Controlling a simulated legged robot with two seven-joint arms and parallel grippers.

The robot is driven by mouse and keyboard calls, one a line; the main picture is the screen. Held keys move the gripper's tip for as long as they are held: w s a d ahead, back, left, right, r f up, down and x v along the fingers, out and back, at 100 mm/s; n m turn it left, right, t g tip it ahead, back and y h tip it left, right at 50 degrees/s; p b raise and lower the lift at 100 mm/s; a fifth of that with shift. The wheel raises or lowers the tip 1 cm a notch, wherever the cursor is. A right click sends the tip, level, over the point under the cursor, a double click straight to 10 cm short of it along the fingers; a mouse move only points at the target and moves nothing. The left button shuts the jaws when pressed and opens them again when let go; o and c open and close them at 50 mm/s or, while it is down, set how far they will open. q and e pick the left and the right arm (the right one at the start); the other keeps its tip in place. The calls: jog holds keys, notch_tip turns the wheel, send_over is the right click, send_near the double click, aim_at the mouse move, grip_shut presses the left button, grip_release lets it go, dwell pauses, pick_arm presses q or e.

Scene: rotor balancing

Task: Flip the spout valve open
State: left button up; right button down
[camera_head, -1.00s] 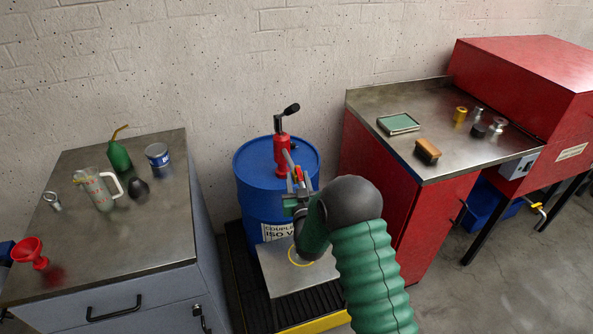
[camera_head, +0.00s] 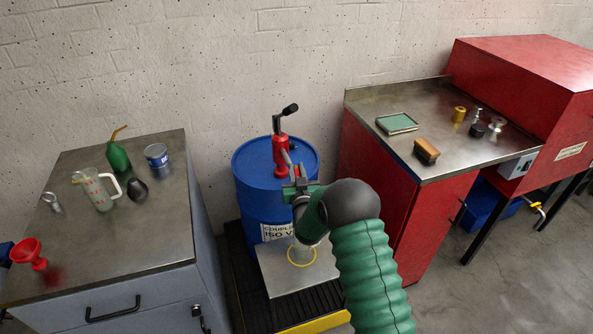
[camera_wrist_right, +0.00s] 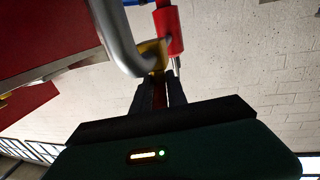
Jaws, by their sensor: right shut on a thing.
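The red hand pump (camera_head: 280,155) stands upright on the blue drum (camera_head: 250,190), with a black handle on top. Its curved grey spout (camera_wrist_right: 120,38) shows large in the right wrist view, with a brass-coloured valve (camera_wrist_right: 152,54) beside it. My right gripper (camera_head: 298,182) is at the spout, in front of the drum. In the right wrist view its black fingers (camera_wrist_right: 160,88) are close together at the brass valve, shut on a part of it. My left gripper does not clearly show.
The red cabinet (camera_head: 385,215) stands close on the right.

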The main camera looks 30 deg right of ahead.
jog(key=shift+d+f+y+b, duration=0.1)
jog(key=shift+d+y+b, duration=0.05)
jog(key=shift+y+b, duration=0.15)
jog(key=shift+n+t+y+b, duration=0.3)
jog(key=shift+n+y+b, duration=0.05)
jog(key=shift+n+y, duration=0.25)
jog(key=shift+n+t+y+b, duration=0.35)
jog(key=shift+n+y, duration=0.35)
jog(key=shift+y, duration=0.2)
